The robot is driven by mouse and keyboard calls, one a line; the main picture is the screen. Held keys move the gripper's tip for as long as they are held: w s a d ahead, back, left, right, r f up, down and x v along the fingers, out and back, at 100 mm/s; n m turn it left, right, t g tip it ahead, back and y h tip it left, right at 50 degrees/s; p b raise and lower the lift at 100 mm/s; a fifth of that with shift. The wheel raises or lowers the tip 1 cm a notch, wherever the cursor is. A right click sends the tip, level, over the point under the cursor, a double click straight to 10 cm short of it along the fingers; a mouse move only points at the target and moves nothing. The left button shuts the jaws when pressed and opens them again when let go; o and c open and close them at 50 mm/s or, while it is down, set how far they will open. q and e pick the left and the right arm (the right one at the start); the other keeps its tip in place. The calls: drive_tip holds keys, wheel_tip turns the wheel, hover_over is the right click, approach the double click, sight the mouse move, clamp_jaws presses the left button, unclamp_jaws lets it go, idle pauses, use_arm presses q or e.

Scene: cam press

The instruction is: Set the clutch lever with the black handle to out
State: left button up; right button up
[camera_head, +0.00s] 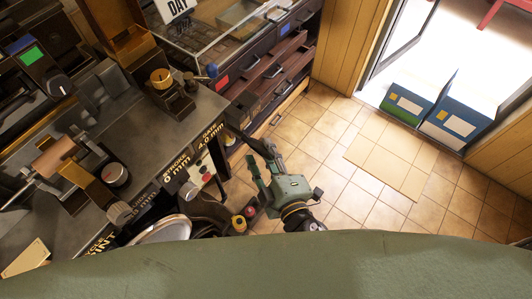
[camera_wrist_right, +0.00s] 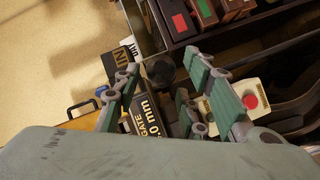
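In the right wrist view, the clutch lever's black handle (camera_wrist_right: 160,70) shows nearly end-on as a dark round knob. Beside it are a dark IN plate (camera_wrist_right: 119,64) and a pale plate that seems to read OUT (camera_wrist_right: 131,46). My right gripper (camera_wrist_right: 163,80) is open, with one finger on either side of the handle in the picture; I cannot tell whether either touches it. In the head view, my right gripper (camera_head: 252,150) reaches toward the bench's right end, where the handle is hard to make out among dark parts. My left gripper is not in view.
A cream box with a red button (camera_wrist_right: 249,101) lies close to the right finger in the wrist view. A drawer cabinet (camera_head: 268,70) stands behind the bench (camera_head: 170,125).

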drive_tip(key=shift+d, duration=0.1)
drive_tip(key=v, duration=1.2)
idle(0.4)
drive_tip(key=s+d+f+m+g+h, duration=0.1)
drive_tip(key=s+f+m+g, duration=0.25)
drive_tip(key=f, duration=1.25)
drive_tip(key=s+d+f+m+g+h, duration=0.1)
drive_tip(key=s+d+f+m+g, duration=0.2)
drive_tip(key=f, duration=1.3)
drive_tip(key=s+d+f+m+g+h, duration=0.1)
drive_tip(key=s+d+f+m+g, duration=0.2)
drive_tip(key=s+d+f, duration=0.3)
drive_tip(key=s+d+f+m+g+h+b, duration=0.1)
drive_tip(key=s+d+f+m+g, duration=0.3)
drive_tip(key=s+d+f, duration=0.3)
drive_tip(key=s+f+g, duration=0.1)
drive_tip(key=s+f, duration=0.2)
drive_tip(key=f, duration=0.2)
drive_tip(key=shift+d+h, duration=0.15)
drive_tip(key=shift+h, duration=0.15)
drive_tip(key=shift+s+m, duration=0.1)
drive_tip(key=shift+m, duration=0.15)
drive_tip(key=shift+c, duration=0.3)
